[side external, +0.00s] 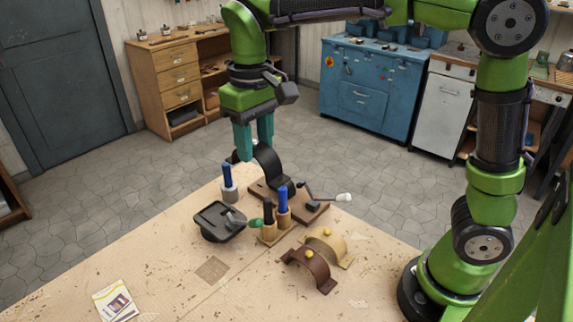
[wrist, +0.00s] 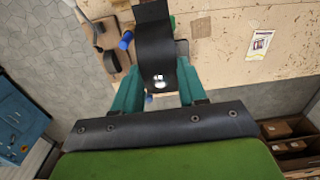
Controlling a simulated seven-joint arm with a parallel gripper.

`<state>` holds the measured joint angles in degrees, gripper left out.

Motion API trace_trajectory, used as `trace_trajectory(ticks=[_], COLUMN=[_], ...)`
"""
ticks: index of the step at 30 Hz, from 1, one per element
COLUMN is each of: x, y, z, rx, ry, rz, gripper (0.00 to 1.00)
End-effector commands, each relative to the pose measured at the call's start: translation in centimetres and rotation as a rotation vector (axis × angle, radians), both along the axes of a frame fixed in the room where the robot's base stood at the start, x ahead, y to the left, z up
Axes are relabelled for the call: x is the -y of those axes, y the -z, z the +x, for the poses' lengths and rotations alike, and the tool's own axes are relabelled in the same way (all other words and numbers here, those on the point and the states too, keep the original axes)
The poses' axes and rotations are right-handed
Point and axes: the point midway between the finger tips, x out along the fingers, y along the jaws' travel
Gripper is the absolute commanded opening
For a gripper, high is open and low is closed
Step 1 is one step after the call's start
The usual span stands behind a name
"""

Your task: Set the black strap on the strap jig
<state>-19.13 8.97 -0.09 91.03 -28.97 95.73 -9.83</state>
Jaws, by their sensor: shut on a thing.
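The black strap (side external: 267,158) is a wide curved band, held in my gripper (side external: 253,147) above the far edge of the workbench. In the wrist view the strap (wrist: 154,40) stands between the two teal fingers, which are shut on it. The strap jig (side external: 318,211) is a brown wooden base with a dark lever clamp and a pale handle tip. The strap is over the jig's left part, and its lower right end overlaps dark parts there. I cannot tell whether they touch.
A blue-handled tool in a grey cup (side external: 229,190) and a black tray (side external: 212,233) are to the left. Brown (side external: 309,268) and tan (side external: 327,244) straps lie in front. The bench's front left is mostly clear.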

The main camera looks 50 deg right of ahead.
Motion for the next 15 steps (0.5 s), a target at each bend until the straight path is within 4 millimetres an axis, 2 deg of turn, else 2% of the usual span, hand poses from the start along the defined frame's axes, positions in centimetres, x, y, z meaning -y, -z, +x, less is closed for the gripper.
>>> trace_trajectory(ticks=[1, 3, 6, 9, 12, 15], x=[2.0, 4.4, 7.7, 10.3, 11.9, 11.6], y=[-1.5, -3.1, -4.8, -5.5, -5.5, -5.5], z=[1.6, 3.1, 4.8, 5.8, 6.1, 6.1], rx=[0.004, 0.003, 0.0, -0.002, -0.003, -0.001], ry=[0.046, 0.097, 0.177, 0.245, 0.281, 0.275], rz=[0.001, 0.0, 0.0, 0.0, 0.001, 0.002], gripper=[0.13, 0.13, 0.13, 0.13, 0.13, 0.13])
